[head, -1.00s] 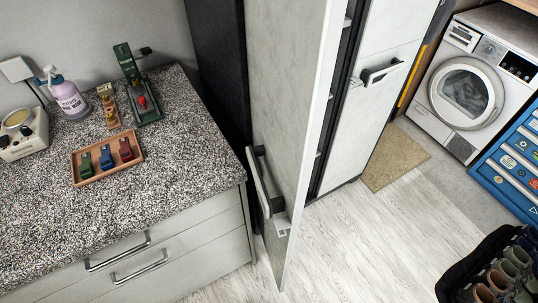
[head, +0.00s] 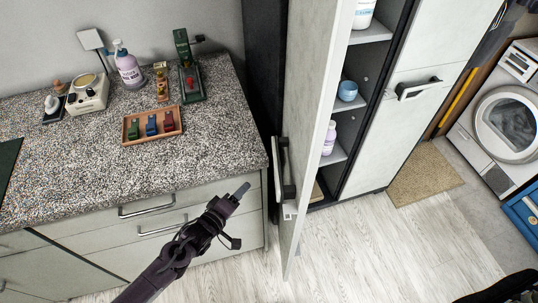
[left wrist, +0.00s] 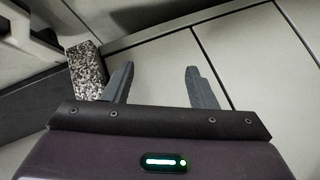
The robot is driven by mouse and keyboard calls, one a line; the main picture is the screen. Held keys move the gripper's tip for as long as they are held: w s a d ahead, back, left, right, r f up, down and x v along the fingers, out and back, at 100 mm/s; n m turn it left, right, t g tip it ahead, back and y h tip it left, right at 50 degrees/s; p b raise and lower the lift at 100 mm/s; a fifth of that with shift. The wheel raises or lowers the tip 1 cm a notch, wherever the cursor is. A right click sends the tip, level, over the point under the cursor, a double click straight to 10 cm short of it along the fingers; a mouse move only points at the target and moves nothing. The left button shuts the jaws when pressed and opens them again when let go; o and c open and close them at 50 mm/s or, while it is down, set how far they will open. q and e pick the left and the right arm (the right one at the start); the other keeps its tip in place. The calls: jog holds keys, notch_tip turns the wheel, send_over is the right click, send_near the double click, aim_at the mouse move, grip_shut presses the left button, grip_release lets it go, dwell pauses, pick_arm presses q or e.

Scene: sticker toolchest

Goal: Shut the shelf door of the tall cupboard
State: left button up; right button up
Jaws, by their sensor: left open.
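The tall cupboard's shelf door (head: 308,110) is a pale grey panel standing wide open, seen nearly edge-on in the head view. Its dark bar handle (head: 284,172) is on the face turned left. To the right of the door the shelves (head: 368,35) are exposed, holding bottles and a blue jar (head: 347,91). My left gripper (head: 240,190) is in front of the counter drawers, left of the door and apart from its handle. In the left wrist view its two fingers (left wrist: 160,85) are spread with nothing between them. My right gripper is not in view.
A speckled counter (head: 90,160) with a wooden tray (head: 153,138) and other items stands at left, its drawer handles (head: 146,204) facing me. The cupboard's other door (head: 420,70) is shut. Pale floor (head: 370,245) in front is clear. A mat (head: 425,175) and washing machine (head: 505,125) are at right.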

aim_at(276, 153)
pick_arm(q)
jog(key=d+r+n+t+h, duration=0.15)
jog(key=d+r+h, duration=0.35)
jog(key=r, duration=0.9)
jog(key=shift+n+y, duration=0.35)
jog(key=shift+y, duration=0.15)
jog(key=x, duration=0.2)
jog(key=p+x, duration=0.1)
jog(key=x, duration=0.1)
jog(key=p+x, duration=0.1)
jog(key=x, duration=0.2)
jog(key=shift+s+d+f, duration=0.2)
jog(key=shift+d+f, duration=0.15)
jog(key=shift+w+d, duration=0.25)
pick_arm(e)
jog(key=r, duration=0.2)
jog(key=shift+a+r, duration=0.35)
pick_arm(q)
grip_shut()
